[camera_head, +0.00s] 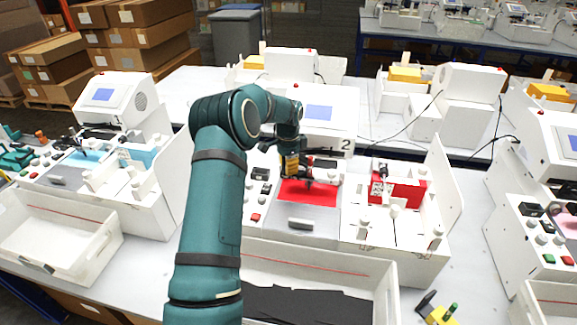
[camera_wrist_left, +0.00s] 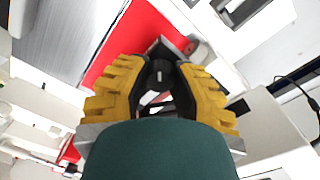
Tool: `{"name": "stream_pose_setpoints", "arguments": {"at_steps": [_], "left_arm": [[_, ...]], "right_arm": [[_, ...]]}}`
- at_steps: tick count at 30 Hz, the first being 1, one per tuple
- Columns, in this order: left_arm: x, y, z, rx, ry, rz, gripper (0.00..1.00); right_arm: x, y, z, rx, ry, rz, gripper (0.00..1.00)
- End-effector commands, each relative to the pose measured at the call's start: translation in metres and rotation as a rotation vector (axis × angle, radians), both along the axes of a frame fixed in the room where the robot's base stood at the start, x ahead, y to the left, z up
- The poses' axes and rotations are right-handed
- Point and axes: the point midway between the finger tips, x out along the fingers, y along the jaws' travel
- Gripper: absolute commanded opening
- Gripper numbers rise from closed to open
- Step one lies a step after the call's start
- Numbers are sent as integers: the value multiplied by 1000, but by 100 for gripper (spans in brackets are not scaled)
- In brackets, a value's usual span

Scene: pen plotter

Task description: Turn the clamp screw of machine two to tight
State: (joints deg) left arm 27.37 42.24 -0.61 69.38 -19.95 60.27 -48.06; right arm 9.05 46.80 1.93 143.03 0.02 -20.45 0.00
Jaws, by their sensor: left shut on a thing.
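Machine two (camera_head: 313,138) is a white plotter with a blue screen, a "2" label and a red plate (camera_head: 305,192) in front. My left gripper (camera_head: 292,168) reaches over from the left to the pen carriage above the red plate. In the left wrist view, the yellow-padded fingers (camera_wrist_left: 162,88) are shut on a dark round knob (camera_wrist_left: 160,76), which appears to be the clamp screw. Most of the screw is hidden between the fingers, and its turned position cannot be told. My right gripper is not in view.
A white tray (camera_head: 385,280) with black sheets stands in front. An open white box section with a red panel (camera_head: 408,190) is at the right. Black buttons and a red button (camera_head: 255,217) lie left of the red plate. Neighbouring machines stand on both sides.

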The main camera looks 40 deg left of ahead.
Motion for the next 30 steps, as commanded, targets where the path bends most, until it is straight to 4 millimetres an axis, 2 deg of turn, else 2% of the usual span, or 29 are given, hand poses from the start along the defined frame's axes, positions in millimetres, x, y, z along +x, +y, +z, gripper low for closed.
{"name": "stream_pose_setpoints", "arguments": {"at_steps": [9,21,22,24,25,30], "left_arm": [[-1,0,-1,-2,3,-74,0],[-1,0,-1,0,4,-80,0],[-1,0,-1,0,4,-80,30],[-1,0,-1,0,4,-80,54],[-1,0,-1,-1,3,-79,59],[0,0,-1,0,1,-79,59]], "right_arm": [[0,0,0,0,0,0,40],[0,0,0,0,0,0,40],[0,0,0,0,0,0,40],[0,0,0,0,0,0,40],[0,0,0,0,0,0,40],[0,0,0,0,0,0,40]]}}
